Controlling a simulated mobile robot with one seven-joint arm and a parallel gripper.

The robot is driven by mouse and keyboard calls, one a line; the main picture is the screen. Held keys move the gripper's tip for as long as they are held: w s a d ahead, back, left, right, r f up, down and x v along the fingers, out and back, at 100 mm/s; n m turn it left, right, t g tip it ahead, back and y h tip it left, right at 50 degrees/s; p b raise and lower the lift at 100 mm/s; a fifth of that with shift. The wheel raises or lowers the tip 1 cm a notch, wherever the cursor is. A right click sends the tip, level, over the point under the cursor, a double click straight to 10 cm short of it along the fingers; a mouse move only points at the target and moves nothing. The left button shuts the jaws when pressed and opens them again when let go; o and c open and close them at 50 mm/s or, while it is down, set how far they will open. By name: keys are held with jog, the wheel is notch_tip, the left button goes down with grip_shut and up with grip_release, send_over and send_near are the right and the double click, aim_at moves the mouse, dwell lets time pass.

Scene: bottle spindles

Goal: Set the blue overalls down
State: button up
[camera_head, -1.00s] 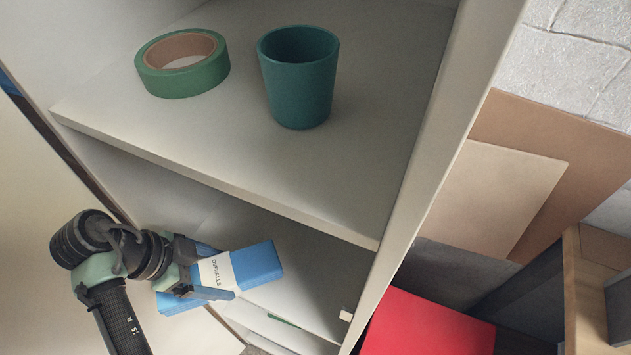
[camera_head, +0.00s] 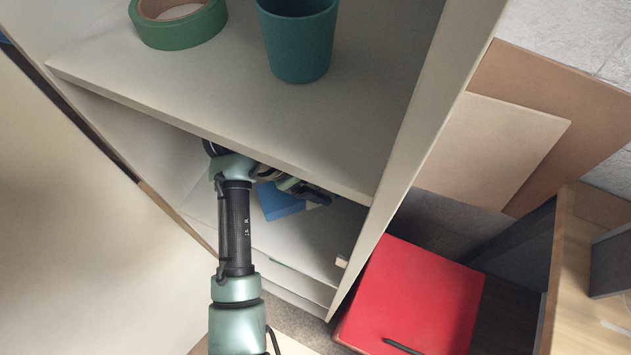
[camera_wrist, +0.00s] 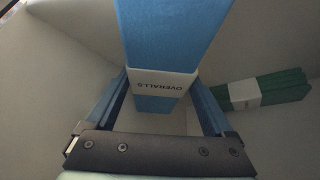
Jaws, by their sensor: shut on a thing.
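The blue overalls (camera_head: 278,201) are a folded blue bundle with a white band, partly hidden by my arm and the upper shelf in the head view. In the wrist view the overalls (camera_wrist: 160,50) lie between my two fingers, and the band reads OVERALLS. My gripper (camera_wrist: 163,110) is shut on them. In the head view my gripper (camera_head: 300,191) is inside the lower compartment, under the upper shelf. I cannot tell whether the overalls touch the lower shelf (camera_head: 315,240).
A green folded bundle (camera_wrist: 262,90) with a white band lies to the right in the wrist view. The upper shelf (camera_head: 230,95) holds a green tape roll (camera_head: 180,28) and a teal cup (camera_head: 298,45). A red box (camera_head: 415,300) stands right of the shelf unit.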

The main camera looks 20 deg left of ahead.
aim_at(316, 188)
jog(key=shift+w+d+f, duration=0.1)
jog(key=shift+w+d, duration=0.05)
jog(key=shift+f+p, duration=0.4)
jog(key=shift+f, duration=1.25)
jog(key=shift+f, duration=0.1)
jog(key=o, duration=1.3)
jog(key=b+v, duration=0.1)
jog(key=v, duration=1.1)
jog(key=shift+b, duration=0.35)
